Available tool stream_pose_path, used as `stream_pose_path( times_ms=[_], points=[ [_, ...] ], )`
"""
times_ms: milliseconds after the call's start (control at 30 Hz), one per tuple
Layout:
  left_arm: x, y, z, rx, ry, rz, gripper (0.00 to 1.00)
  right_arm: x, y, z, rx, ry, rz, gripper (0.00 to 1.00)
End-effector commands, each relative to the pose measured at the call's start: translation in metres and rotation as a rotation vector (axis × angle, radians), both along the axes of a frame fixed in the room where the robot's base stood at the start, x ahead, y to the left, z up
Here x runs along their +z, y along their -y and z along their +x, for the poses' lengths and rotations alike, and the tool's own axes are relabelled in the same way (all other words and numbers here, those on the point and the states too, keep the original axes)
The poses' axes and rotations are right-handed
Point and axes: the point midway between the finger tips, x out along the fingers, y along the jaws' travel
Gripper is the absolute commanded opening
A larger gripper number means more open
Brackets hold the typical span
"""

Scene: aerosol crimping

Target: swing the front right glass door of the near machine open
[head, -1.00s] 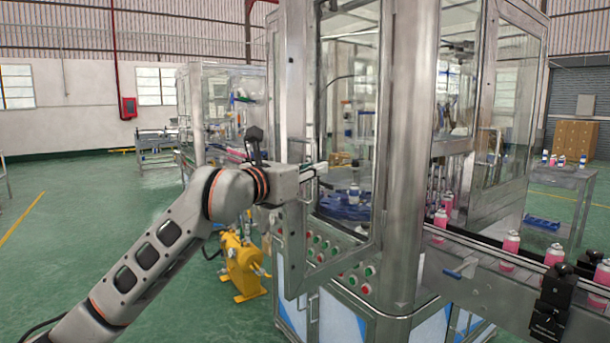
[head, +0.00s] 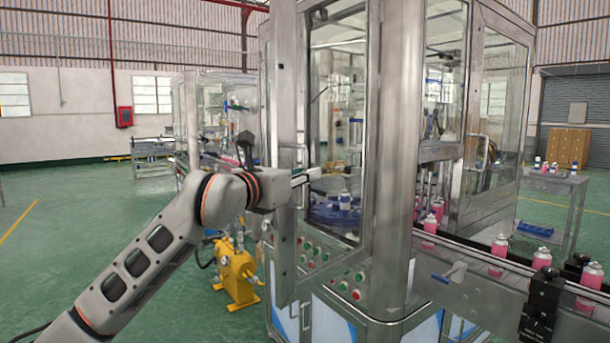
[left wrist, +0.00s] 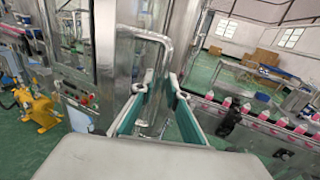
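The near machine's glass door (head: 281,120) has a steel frame. It stands ajar, its left edge swung out towards me and its lower corner in front of the button panel. Its D-shaped steel bar handle (left wrist: 152,37) shows clearly in the left wrist view. My left gripper (head: 314,172) is at the handle's height by the door's left edge. In the left wrist view its two green-padded fingers (left wrist: 160,77) are apart, with the handle bar between or just beyond the tips; contact cannot be made out. My right gripper is not in view.
A thick steel pillar (head: 395,150) stands right of the door. Red and green buttons (head: 343,286) line the panel below. A conveyor with pink cans (head: 497,247) runs to the right. A yellow device (head: 236,272) stands on the floor; green floor is clear at left.

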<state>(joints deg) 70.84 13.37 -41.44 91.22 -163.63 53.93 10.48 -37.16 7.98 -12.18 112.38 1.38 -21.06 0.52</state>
Motion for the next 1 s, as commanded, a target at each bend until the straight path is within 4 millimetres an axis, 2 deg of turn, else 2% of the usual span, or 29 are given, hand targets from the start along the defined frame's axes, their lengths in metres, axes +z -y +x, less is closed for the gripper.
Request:
stream_pose_path(
  times_ms=[467,667,1000],
  points=[
    [0.000,-0.004,-0.004,0.002,0.001,0.000,0.25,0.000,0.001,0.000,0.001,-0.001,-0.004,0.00],
    [0.001,-0.021,-0.026,0.003,0.004,0.004,0.25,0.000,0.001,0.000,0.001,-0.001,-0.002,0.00],
    [0.000,-0.056,-0.076,0.002,0.001,0.001,0.25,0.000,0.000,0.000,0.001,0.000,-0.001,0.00]
  ],
)
